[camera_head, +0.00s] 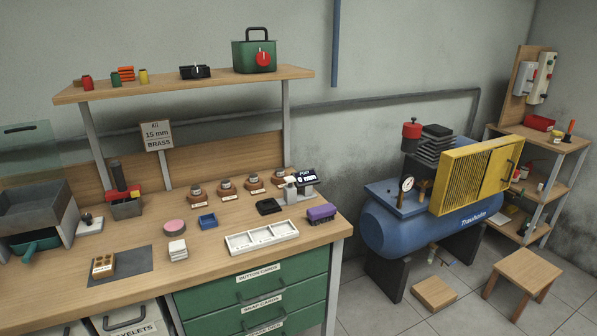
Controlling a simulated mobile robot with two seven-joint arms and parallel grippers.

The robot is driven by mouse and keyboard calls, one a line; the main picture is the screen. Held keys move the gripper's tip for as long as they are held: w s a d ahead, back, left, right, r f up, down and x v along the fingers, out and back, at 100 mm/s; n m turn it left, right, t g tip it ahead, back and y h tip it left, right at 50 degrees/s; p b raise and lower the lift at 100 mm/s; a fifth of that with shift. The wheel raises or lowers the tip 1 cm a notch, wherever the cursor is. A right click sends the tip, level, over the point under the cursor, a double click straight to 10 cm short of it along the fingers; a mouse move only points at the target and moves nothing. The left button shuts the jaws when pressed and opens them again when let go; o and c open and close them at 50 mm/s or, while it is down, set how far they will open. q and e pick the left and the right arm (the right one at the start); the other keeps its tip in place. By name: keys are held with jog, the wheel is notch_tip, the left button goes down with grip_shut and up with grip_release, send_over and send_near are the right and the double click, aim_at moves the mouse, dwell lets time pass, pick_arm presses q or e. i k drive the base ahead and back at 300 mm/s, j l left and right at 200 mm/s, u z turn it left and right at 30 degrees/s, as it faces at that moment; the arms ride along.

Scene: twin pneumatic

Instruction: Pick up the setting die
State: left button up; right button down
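Several small metal pieces stand on round brown bases in a row along the back of the workbench (130,222): the leftmost piece (196,191), a second (226,184), a third (253,179) and a fourth (280,174). They look like dies, each with a small label in front that is too small to read. I cannot tell which is the setting die. Neither of my grippers is in view.
A sign (157,135) reads "KIT 15 mm BRASS".

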aim_at(279, 172)
jog(key=i+l, duration=0.15)
jog(key=l, duration=0.2)
jog(key=i+l, duration=0.2)
jog(key=l, duration=0.15)
jog(key=i+l, duration=0.15)
jog(key=l, duration=0.25)
jog(key=z, duration=0.05)
